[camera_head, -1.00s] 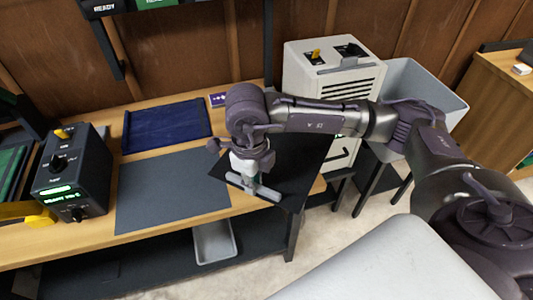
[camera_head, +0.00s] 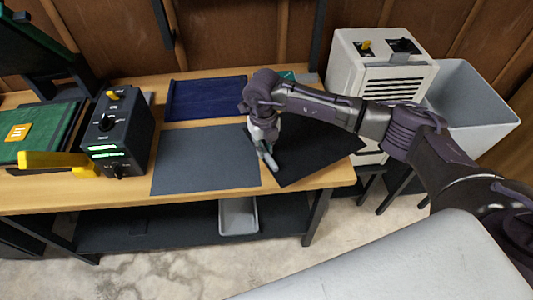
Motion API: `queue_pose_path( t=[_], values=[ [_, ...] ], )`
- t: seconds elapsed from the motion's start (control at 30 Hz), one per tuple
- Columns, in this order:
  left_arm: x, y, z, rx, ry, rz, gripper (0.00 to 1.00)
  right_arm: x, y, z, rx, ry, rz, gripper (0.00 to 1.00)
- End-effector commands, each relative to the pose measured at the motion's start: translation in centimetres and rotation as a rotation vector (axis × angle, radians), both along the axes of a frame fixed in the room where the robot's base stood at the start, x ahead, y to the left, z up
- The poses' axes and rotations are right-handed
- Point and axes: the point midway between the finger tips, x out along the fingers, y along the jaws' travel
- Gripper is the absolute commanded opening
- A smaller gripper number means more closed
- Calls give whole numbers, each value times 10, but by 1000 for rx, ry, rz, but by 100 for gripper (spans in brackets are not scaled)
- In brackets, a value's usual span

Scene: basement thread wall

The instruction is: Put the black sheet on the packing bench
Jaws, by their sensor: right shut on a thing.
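The black sheet (camera_head: 318,150) is at the right end of the wooden bench (camera_head: 110,199), just right of the grey mat (camera_head: 205,165). It looks flat and turned at an angle, with its right corner reaching about the bench's right end. I cannot tell whether it rests on the top or hangs just above it. My right gripper (camera_head: 267,157) is shut on the sheet's left edge, and its arm comes in from the right. The gripper hides a small part of that edge. My left gripper is not in view.
A dark blue mat (camera_head: 205,97) lies behind the grey one. A black control box (camera_head: 120,135) and a green board (camera_head: 40,131) stand left. A beige machine (camera_head: 380,80) and a grey bin (camera_head: 470,100) are right. A grey tray (camera_head: 238,216) is on the lower shelf.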

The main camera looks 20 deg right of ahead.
Motion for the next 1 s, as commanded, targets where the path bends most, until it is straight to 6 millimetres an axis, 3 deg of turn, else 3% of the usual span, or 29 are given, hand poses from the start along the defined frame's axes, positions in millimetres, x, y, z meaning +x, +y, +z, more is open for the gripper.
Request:
queue_pose_path(
  t=[0.3, 0.63, 0.67, 0.77, 1.0],
  values=[
    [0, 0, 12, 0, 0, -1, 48, 1, 1, -36, 0, 1, 0, 0],
    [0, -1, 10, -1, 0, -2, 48, 1, 0, -42, 0, 0, 1, 0],
    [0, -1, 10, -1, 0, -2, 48, 1, 0, -41, 0, 0, 1, 21],
    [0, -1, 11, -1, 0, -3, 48, 1, 0, -41, 0, 0, 1, 37],
    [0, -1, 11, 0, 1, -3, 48, 1, 0, -41, 0, 0, 1, 41]
  ],
)
